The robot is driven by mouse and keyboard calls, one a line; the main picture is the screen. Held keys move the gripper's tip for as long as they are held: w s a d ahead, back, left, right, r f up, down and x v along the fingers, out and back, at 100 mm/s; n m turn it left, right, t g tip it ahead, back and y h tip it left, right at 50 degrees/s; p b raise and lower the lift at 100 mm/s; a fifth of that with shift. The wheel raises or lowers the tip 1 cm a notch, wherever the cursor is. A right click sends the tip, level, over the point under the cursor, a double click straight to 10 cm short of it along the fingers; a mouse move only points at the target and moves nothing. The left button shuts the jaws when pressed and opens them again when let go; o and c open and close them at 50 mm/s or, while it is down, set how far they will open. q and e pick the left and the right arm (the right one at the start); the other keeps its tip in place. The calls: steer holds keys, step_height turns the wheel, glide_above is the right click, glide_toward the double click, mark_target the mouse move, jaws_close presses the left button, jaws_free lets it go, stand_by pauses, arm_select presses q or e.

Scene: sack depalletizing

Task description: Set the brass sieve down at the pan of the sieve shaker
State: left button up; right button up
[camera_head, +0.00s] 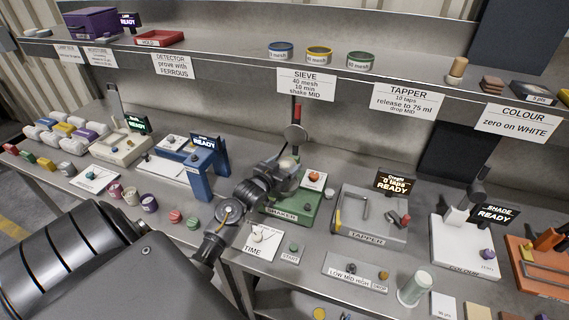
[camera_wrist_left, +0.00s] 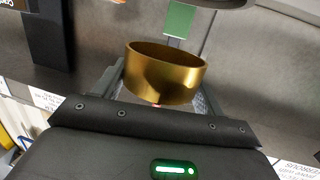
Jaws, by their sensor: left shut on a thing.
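The brass sieve (camera_wrist_left: 165,78) is a gold-coloured ring in the left wrist view, held between the two fingers of my left gripper (camera_wrist_left: 162,92). In the head view, my left gripper (camera_head: 287,168) is over the back of the green sieve shaker (camera_head: 285,212), and the arm and gripper cover much of it. The sieve is mostly hidden there. The shaker's pan is hidden behind the gripper, so I cannot tell whether the sieve touches it. My right gripper is not in view.
The shaker's upright (camera_head: 296,112) with a round head stands just behind the gripper. The tapper (camera_head: 370,222) is close on the right and a blue stand (camera_head: 197,180) on the left. A time card (camera_head: 262,238) lies in front. Several coloured rings rest on the shelf (camera_head: 230,58).

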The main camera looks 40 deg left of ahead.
arm_select(q)
steer(key=shift+r, duration=0.1)
steer(key=shift+f+b, duration=0.9)
steer(key=shift+f, duration=0.9)
steer(key=shift+f+b, duration=0.3)
steer(key=shift+f, duration=0.25)
steer(key=shift+s, duration=0.1)
steer(key=shift+p, duration=0.4)
steer(key=shift+f, duration=0.3)
steer(key=shift+f+b, duration=0.35)
steer(key=shift+b, duration=0.1)
steer(key=o, duration=1.1)
